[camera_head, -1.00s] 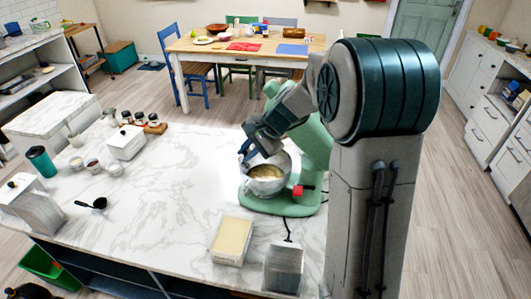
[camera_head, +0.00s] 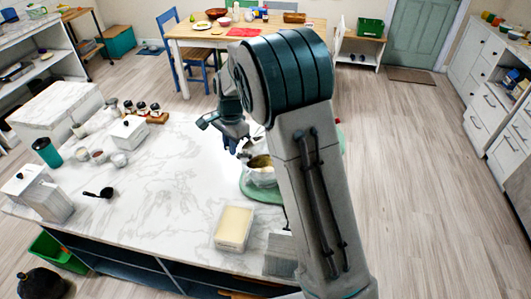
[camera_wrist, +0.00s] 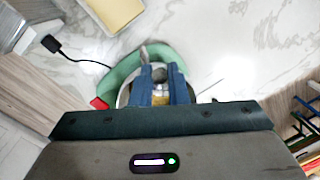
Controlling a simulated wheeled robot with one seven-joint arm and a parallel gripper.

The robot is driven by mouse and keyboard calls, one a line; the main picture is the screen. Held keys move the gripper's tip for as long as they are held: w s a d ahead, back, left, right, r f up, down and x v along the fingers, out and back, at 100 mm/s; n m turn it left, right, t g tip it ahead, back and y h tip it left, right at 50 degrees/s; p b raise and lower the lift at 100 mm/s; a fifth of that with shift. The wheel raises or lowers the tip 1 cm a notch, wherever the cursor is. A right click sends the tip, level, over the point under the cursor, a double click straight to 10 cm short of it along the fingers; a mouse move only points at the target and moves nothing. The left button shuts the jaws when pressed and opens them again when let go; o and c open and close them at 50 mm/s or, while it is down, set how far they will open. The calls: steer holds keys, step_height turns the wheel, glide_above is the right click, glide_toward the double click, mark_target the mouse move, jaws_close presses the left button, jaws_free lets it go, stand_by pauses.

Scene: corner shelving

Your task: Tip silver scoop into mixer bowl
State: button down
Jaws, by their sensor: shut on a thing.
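The silver mixer bowl (camera_head: 260,173), with yellowish contents, stands on the green mixer base (camera_head: 252,192). Most of the mixer is hidden behind my arm. My gripper (camera_head: 232,143) is above and just left of the bowl in the head view. In the wrist view, my gripper's blue fingers (camera_wrist: 160,84) are shut on a small grey metal piece, the silver scoop (camera_wrist: 175,72). Most of the scoop is hidden, so I cannot tell its tilt or whether it holds anything. In the wrist view the bowl and green base (camera_wrist: 118,72) lie below the fingers.
A tub of pale yellow stuff (camera_head: 234,228) and a grey box (camera_head: 281,255) stand in front of the mixer. A black scoop (camera_head: 100,193), a white canister (camera_head: 130,132) and small jars are at left. The marble middle (camera_head: 170,180) is clear.

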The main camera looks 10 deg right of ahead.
steer(key=shift+r, duration=0.1)
stand_by(0.4)
steer(key=shift+r, duration=1.45)
steer(key=shift+f, duration=0.1)
